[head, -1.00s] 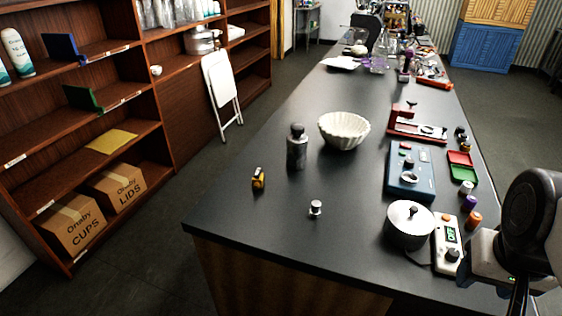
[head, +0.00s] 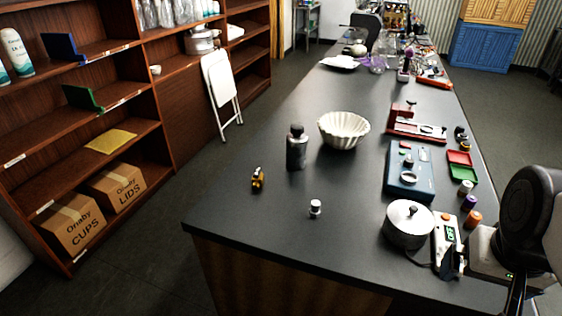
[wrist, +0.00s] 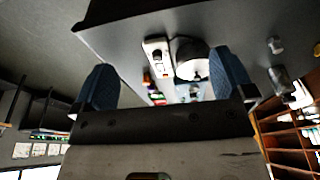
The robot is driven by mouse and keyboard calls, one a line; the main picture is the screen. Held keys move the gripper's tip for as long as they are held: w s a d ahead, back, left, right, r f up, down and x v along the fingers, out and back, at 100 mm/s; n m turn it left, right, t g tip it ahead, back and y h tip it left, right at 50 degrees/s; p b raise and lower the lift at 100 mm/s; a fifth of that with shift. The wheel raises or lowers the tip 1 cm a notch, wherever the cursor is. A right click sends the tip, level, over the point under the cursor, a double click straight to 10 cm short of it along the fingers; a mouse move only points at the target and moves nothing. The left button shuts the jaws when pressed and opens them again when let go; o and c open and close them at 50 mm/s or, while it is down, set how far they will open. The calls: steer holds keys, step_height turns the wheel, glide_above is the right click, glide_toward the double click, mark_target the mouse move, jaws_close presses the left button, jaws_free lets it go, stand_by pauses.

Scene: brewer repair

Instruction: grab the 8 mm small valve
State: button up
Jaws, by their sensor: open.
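My gripper (wrist: 163,62) is open and empty, its two blue-grey fingers wide apart in the wrist view. No part is readable as 8 mm, so I cannot tell which is the small valve. A small silver piece (head: 315,208) stands alone near the front edge; it also shows in the wrist view (wrist: 276,45), well off to the side of my fingers.
A lidded pot (head: 408,224) and the white scale (head: 445,236) lie close to my gripper. Behind are a blue device (head: 409,180), a red device (head: 414,133), small red and green trays (head: 461,166) and several coloured capped jars. A grey bottle (head: 297,149) and white bowl (head: 343,130) stand mid-counter.

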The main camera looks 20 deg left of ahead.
steer(key=w+a+f+m+g+y, duration=0.2)
steer(key=w+a+m+y, duration=0.2)
steer(key=w+a, duration=0.75)
steer(key=m+g+y, duration=0.3)
steer(key=m+y, duration=0.3)
glide_toward(260, 176)
steer(key=s+d+r, duration=0.1)
steer(key=s+d, duration=0.1)
steer(key=d, duration=0.1)
steer(key=s+d+r, duration=0.1)
steer(key=s+d, duration=0.2)
steer(key=d, duration=0.1)
steer(key=s+d+r, duration=0.2)
steer(key=d, duration=0.2)
steer(key=shift+s+d, duration=0.15)
steer(key=shift+s, duration=0.15)
steer(key=w+a+f+m+y, duration=0.1)
steer(key=w+a+f, duration=0.1)
steer(key=a, duration=0.1)
steer(key=w+a+f+m+y, duration=0.1)
steer(key=w+a+f+m, duration=0.1)
steer(key=a, duration=0.2)
steer(key=w+a+f+m+y, duration=0.1)
steer(key=w+a+f+m, duration=0.1)
steer(key=a+f, duration=0.1)
steer(key=shift+w+a, duration=0.2)
steer(key=shift+a, duration=0.55)
steer(key=shift+w+a+f+m, duration=0.3)
steer(key=shift+a, duration=0.15)
steer(key=shift+a, duration=0.1)
